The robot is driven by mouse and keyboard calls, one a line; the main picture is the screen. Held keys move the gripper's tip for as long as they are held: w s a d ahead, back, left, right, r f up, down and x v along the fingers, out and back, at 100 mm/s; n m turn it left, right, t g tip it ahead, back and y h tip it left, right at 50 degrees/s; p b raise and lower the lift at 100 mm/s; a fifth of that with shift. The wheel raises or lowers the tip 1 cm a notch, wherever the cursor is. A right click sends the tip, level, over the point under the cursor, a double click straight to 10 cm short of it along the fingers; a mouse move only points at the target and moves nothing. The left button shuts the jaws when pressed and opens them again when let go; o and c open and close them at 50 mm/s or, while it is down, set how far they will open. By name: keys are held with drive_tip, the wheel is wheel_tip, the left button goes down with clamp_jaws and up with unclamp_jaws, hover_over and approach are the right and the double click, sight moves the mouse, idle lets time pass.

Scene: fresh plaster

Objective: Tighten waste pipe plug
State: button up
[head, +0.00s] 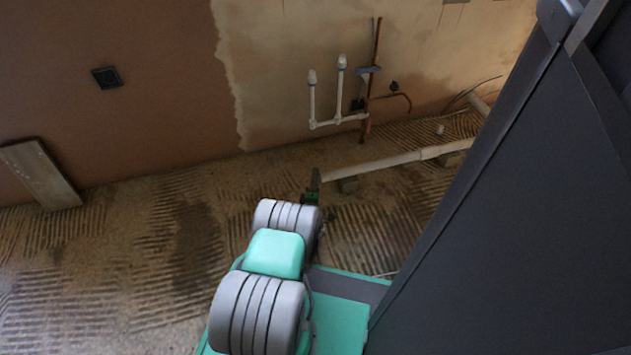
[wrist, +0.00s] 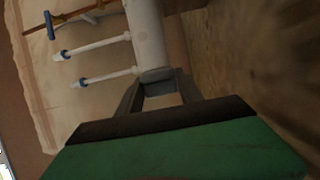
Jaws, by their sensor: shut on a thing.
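The white waste pipe (head: 385,162) runs low above the floor in the head view, with its near end at my gripper (head: 315,184). In the wrist view the pipe (wrist: 147,35) comes down from the top to a short grey plug (wrist: 156,75) at its end. My gripper (wrist: 158,84) has its two fingers on either side of this plug and is shut on it. The plug is in line with the pipe and appears to be on its end. In the head view the plug is hidden or too small to make out. The thread cannot be seen.
White supply pipes (head: 327,123) and a copper pipe (head: 377,45) with a blue handle stand against the wall beyond. A board (head: 40,173) leans on the wall at left. The ridged floor (head: 130,260) at left is clear.

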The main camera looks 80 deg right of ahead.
drive_tip(key=shift+w+a, duration=0.1)
drive_tip(key=shift+w, duration=0.05)
drive_tip(key=o, duration=1.1)
drive_tip(key=shift+o, duration=1)
